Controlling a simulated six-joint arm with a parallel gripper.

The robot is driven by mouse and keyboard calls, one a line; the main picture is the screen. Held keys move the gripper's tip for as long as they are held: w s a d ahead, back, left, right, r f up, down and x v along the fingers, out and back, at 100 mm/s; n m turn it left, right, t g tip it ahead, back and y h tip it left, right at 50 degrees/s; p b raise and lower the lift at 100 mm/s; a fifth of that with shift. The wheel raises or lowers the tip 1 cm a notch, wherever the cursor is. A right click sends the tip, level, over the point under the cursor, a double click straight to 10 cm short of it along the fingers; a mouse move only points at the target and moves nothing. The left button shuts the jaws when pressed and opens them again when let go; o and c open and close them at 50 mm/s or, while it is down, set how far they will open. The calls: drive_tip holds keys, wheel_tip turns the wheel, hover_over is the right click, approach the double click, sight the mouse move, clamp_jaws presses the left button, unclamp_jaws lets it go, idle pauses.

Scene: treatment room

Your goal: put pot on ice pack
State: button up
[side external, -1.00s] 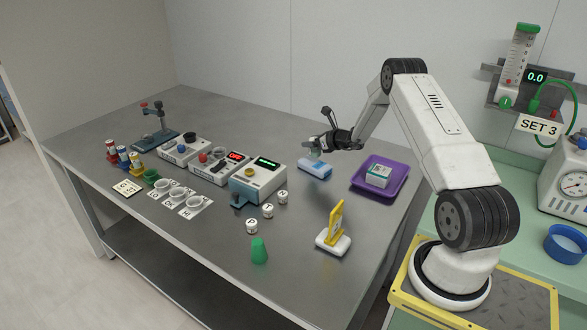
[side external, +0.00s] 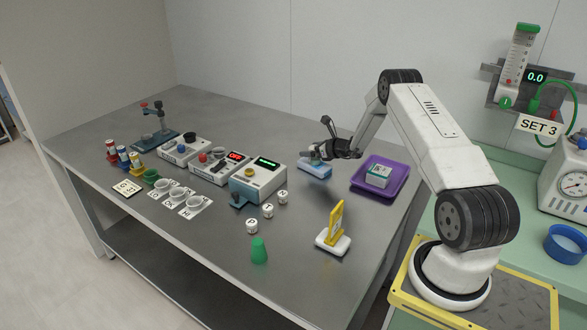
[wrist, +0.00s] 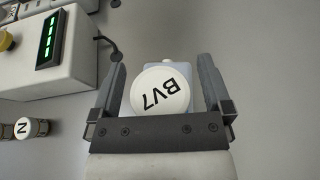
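The pot has a round white lid marked BV7 and shows in the wrist view (wrist: 161,92) between my gripper's two fingers. In that view a gap shows between the lid and each finger. The ice pack (side external: 315,170) is a light blue and white block on the table, and part of it shows under the pot in the wrist view (wrist: 181,70). My gripper (side external: 321,152) is low over the ice pack, open around the pot. In the side view the fingers partly hide the pot, which appears to stand upright on the pack.
A purple tray (side external: 394,191) with a small box (side external: 378,176) lies to the right. A yellow stand (side external: 334,232) is in front. A device with a green display (side external: 258,181) is at the left, with small lidded pots near it. A green cup (side external: 259,251) is near the front edge.

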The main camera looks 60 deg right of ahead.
drive_tip(key=shift+r, duration=0.15)
drive_tip(key=shift+s+r, duration=0.1)
drive_tip(key=v, duration=1.1)
drive_tip(key=shift+s, duration=0.4)
drive_tip(key=shift+r, duration=0.1)
drive_tip(key=a+r+n+g+y, duration=0.2)
drive_tip(key=a+n+g+y, duration=0.15)
drive_tip(key=a+n, duration=0.7)
drive_tip(key=a+r+n+g+y, duration=0.25)
drive_tip(key=a+n+g, duration=0.2)
drive_tip(key=a, duration=1.05)
drive_tip(key=s+a+r+n+g+h, duration=0.1)
drive_tip(key=s+a+n, duration=0.4)
drive_tip(key=n, duration=0.6)
drive_tip(key=s+a+r+n+g+h, duration=0.1)
drive_tip(key=s+a+n+h, duration=0.3)
drive_tip(key=a+n, duration=0.5)
drive_tip(key=shift+s+r+n+g, duration=0.4)
drive_tip(key=shift+s+r+n, duration=0.5)
drive_tip(key=shift+s, duration=0.15)
